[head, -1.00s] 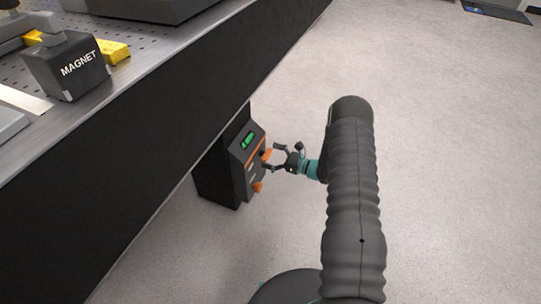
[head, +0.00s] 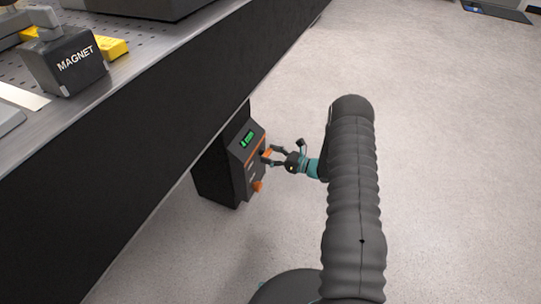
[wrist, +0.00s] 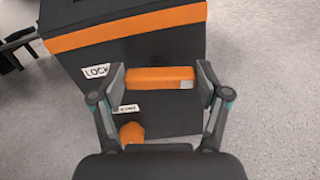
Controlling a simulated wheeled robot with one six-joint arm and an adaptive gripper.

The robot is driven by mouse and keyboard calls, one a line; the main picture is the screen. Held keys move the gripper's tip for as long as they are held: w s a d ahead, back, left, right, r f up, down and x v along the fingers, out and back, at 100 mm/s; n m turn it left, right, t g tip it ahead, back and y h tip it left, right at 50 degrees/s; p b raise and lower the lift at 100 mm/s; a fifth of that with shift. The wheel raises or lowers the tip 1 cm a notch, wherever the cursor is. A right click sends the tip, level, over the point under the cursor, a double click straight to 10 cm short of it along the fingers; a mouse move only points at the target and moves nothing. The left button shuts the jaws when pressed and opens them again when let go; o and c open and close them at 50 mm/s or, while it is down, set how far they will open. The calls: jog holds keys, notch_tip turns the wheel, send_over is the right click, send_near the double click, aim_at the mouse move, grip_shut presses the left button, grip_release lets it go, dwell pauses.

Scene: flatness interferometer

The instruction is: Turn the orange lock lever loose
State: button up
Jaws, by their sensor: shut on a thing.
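The orange lock lever (wrist: 155,78) lies level across the front of a dark control box (wrist: 170,45) in the wrist view, below an orange stripe and a label reading "LOCK". My gripper (wrist: 160,80) has one finger at each end of the lever and is shut on it. In the head view my gripper (head: 272,156) is at the front of the control box (head: 213,178), with the lever between its fingers and partly hidden. The box has a lit green display (head: 246,138).
A second orange knob (wrist: 131,132) sits below the lever, close to the left finger; it also shows in the head view (head: 258,186). The table (head: 130,150) with a block marked "MAGNET" (head: 70,62) rises at the left.

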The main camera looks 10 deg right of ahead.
jog(key=m+b, duration=0.1)
jog(key=m, duration=0.3)
jog(key=shift+w, duration=0.1)
jog(key=m, duration=0.4)
jog(key=shift+w+d+f, duration=0.1)
jog(key=m, duration=0.3)
jog(key=shift+m, duration=0.3)
jog(key=shift+f+m, duration=0.2)
jog(key=shift+m, duration=1.7)
jog(key=o, duration=1.2)
jog(key=shift+c, duration=0.2)
jog(key=shift+d, duration=0.15)
